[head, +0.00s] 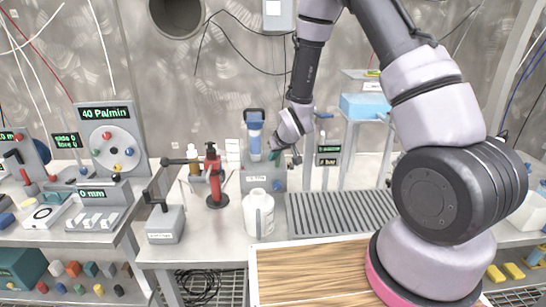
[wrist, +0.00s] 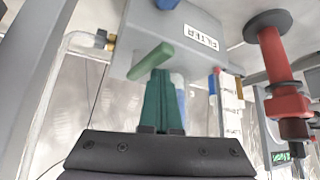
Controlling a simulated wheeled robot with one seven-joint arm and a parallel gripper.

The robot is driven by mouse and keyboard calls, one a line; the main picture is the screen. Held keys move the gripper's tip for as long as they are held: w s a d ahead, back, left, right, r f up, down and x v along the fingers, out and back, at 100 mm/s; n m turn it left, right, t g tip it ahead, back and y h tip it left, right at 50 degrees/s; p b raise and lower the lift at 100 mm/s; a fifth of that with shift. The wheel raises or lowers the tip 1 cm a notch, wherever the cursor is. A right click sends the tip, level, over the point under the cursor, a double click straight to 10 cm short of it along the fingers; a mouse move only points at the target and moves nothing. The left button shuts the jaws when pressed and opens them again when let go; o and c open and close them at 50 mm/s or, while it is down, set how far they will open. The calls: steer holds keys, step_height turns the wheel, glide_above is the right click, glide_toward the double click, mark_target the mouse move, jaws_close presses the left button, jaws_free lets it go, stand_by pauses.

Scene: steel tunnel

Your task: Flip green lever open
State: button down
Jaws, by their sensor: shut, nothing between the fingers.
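The green lever (wrist: 150,62) sticks out from a grey box (wrist: 190,30) with a white label in the wrist view. It lies slanted across the picture, its right end higher. My gripper (wrist: 160,72) has dark teal fingers, closed together with nothing between them. Its fingertips are right at the lever, just below and right of its middle in the picture; I cannot tell if they touch. In the head view my gripper (head: 274,156) is at the right side of the grey filter box (head: 262,178) with the blue cylinder (head: 254,142). The lever there is not clearly distinguishable.
A red device (head: 212,172) stands left of the box, and it also shows in the wrist view (wrist: 277,65). A white jug (head: 258,213) stands in front. A small display post (head: 327,152) is close on the right. A ribbed grey tray (head: 340,213) lies front right.

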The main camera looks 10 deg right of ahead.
steer(key=shift+r, duration=0.15)
step_height(320, 180, up, 10)
stand_by(0.7)
stand_by(0.3)
